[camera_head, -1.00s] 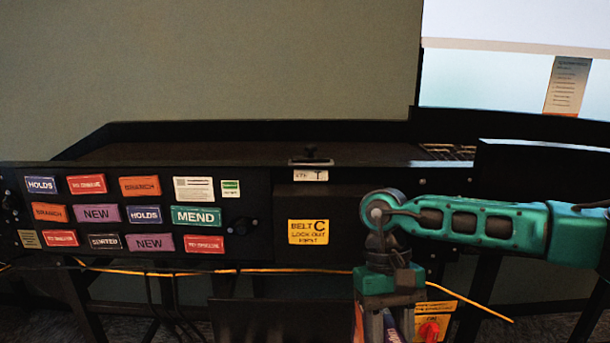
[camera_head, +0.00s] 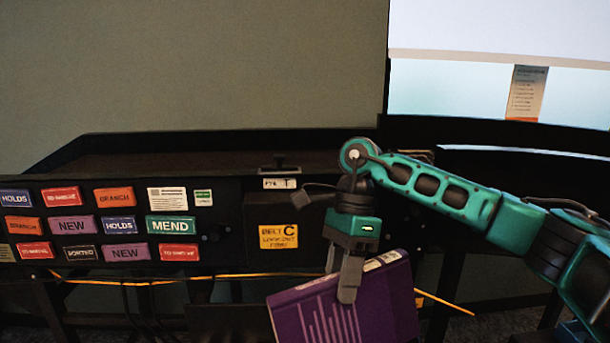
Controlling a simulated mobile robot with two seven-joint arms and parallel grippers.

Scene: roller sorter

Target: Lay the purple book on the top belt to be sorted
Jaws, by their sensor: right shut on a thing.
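The purple book (camera_head: 312,318) hangs tilted at the bottom centre-right, in front of the sorter and below its top surface. My right gripper (camera_head: 348,290) points down and is shut on the book's upper edge; one finger shows over the near cover. The book's lower part is cut off by the frame. The top belt (camera_head: 200,163) is a dark brown strip behind the front panel, with no object visible on it. My left gripper is not in view.
A black rim (camera_head: 230,139) runs behind the belt. The front panel carries coloured labels such as MEND (camera_head: 171,225) and a yellow BELT C sign (camera_head: 278,236). A small fitting (camera_head: 280,168) stands at the belt's near edge. A yellow cable (camera_head: 150,281) runs below.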

